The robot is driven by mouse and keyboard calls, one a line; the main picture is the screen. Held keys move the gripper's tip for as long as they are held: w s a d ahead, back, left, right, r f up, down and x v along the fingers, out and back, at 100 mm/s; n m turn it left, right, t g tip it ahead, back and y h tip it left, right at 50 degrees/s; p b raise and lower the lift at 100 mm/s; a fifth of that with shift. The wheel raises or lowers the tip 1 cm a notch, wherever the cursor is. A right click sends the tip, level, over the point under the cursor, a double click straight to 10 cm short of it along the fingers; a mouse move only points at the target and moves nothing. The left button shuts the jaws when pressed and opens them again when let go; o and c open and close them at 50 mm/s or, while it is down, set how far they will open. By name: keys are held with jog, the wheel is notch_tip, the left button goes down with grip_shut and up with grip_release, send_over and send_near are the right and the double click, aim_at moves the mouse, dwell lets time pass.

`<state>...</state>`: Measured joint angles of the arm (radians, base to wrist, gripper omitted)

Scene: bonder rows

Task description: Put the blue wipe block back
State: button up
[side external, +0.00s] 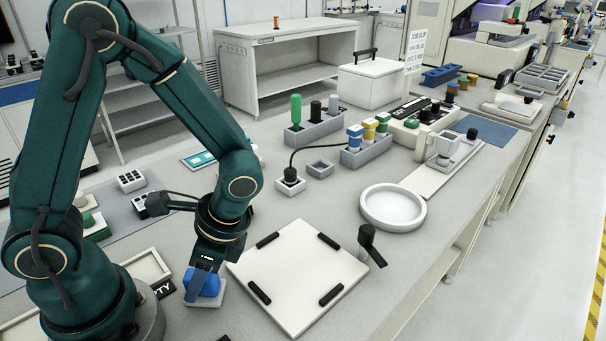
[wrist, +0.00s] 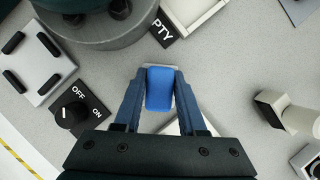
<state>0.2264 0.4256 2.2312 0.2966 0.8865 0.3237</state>
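The blue wipe block (side external: 208,282) is low over a small pale pad (side external: 206,299) near the front of the bench, to the left of the white plate. In the side view my gripper (side external: 203,285) reaches down over the block and partly hides it. In the wrist view the block (wrist: 159,89) lies between the two fingers of my gripper (wrist: 160,75), which sit against its sides. Parts of the pale pad show around the block. I cannot tell whether the block's underside touches the pad.
A white plate (side external: 297,277) with black corner bars lies just right, with a black lever (side external: 370,245) beside it. A black label (side external: 163,289) and pale tray (side external: 147,267) are close on the left. A white round dish (side external: 393,207) and grey racks stand farther back. An OFF/ON knob (wrist: 73,111) shows in the wrist view.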

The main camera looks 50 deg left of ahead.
jog(key=shift+o, duration=1.2)
jog(key=shift+r, duration=0.1)
notch_tip(320, 180, up, 14)
jog(key=w+d+n+t+h, duration=0.2)
jog(key=n+t+h, duration=0.1)
jog(key=n+t, duration=0.6)
jog(key=shift+h, duration=0.3)
